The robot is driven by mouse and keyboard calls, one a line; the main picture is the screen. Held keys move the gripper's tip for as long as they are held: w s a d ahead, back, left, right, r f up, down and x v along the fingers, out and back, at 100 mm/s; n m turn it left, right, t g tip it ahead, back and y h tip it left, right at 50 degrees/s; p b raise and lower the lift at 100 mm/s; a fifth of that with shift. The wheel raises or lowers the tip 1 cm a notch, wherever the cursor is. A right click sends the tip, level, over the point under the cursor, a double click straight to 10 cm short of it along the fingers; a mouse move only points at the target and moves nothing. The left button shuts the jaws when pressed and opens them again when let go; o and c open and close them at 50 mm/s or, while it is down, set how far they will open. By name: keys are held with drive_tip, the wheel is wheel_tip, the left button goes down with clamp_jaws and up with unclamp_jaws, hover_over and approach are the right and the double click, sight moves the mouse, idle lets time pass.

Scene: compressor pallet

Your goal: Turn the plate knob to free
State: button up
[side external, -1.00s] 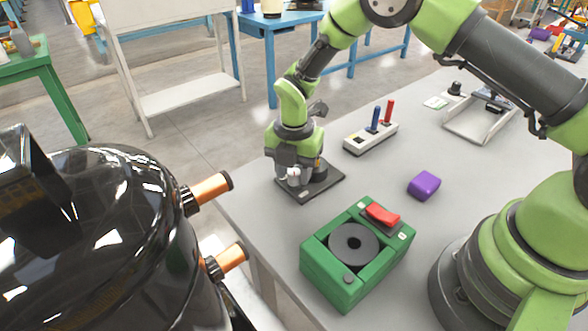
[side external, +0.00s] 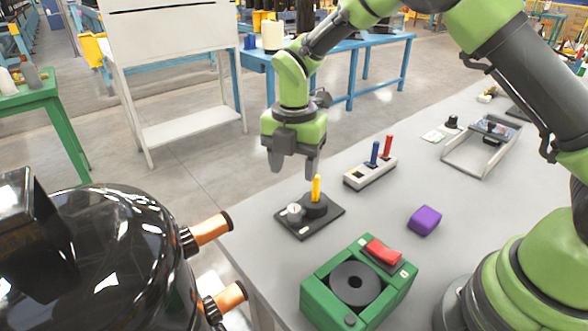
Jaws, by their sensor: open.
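The dark plate (side external: 325,225) lies flat on the grey table near its left edge. On it stands a round black knob (side external: 317,209) with an upright yellow handle (side external: 316,187). A small round white gauge (side external: 295,211) sits on the plate left of the knob. My gripper (side external: 291,170) is open and empty, fingers pointing down, above and slightly behind the plate. Its fingers look apart from the yellow handle. Any marking for the knob's positions is too small to read.
A green box (side external: 321,296) with a black disc and red switch stands in front. A purple block (side external: 425,220) and a holder (side external: 368,174) with blue and red levers are to the right. A black tank (side external: 110,255) with copper stubs stands left of the table.

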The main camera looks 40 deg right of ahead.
sight(294, 208)
drive_tip(key=n, duration=3.5)
drive_tip(key=shift+s+f, duration=0.1)
drive_tip(key=shift+f, duration=0.15)
wheel_tip(294, 208, down, 9)
drive_tip(key=shift+f, duration=0.1)
drive_tip(key=shift+c, duration=0.3)
